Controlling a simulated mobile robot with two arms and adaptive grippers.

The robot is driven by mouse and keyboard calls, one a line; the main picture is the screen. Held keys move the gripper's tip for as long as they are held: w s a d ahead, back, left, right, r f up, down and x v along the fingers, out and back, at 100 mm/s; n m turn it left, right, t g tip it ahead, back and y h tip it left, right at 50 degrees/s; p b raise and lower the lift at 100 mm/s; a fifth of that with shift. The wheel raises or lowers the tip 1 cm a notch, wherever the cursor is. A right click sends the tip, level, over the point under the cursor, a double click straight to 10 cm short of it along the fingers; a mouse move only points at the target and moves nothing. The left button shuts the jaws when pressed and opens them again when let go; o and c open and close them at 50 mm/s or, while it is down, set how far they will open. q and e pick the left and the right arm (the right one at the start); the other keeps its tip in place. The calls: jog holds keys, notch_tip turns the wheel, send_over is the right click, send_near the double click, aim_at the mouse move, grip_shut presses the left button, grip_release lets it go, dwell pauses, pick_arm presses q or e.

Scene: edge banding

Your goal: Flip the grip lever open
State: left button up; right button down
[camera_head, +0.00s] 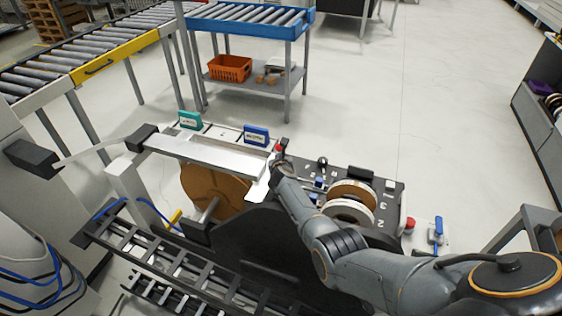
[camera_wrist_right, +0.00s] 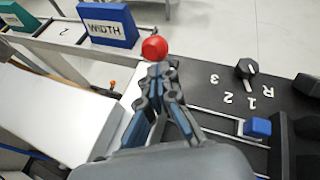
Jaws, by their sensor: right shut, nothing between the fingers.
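A red ball knob (camera_head: 278,148), which looks like the end of the grip lever, is at the back edge of the machine between the white feed bed (camera_head: 215,150) and the black panel. In the right wrist view the red knob (camera_wrist_right: 154,47) is just beyond my right gripper (camera_wrist_right: 160,72). That gripper's fingers are shut and empty, their tips close to the knob; I cannot tell whether they touch it. In the head view my right gripper (camera_head: 277,164) reaches in from the lower right and partly hides the area below the knob. My left gripper is not in view.
A blue WIDTH block (camera_wrist_right: 107,22) stands left of the red knob. A black rotary knob (camera_wrist_right: 245,70) with R, 1, 2, 3 marks and a blue slider (camera_wrist_right: 257,128) are to the right. Tape rolls (camera_head: 352,195) sit on the panel. Open floor (camera_head: 380,100) lies behind.

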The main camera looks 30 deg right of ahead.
jog(key=shift+w+d, duration=0.15)
dwell(0.4)
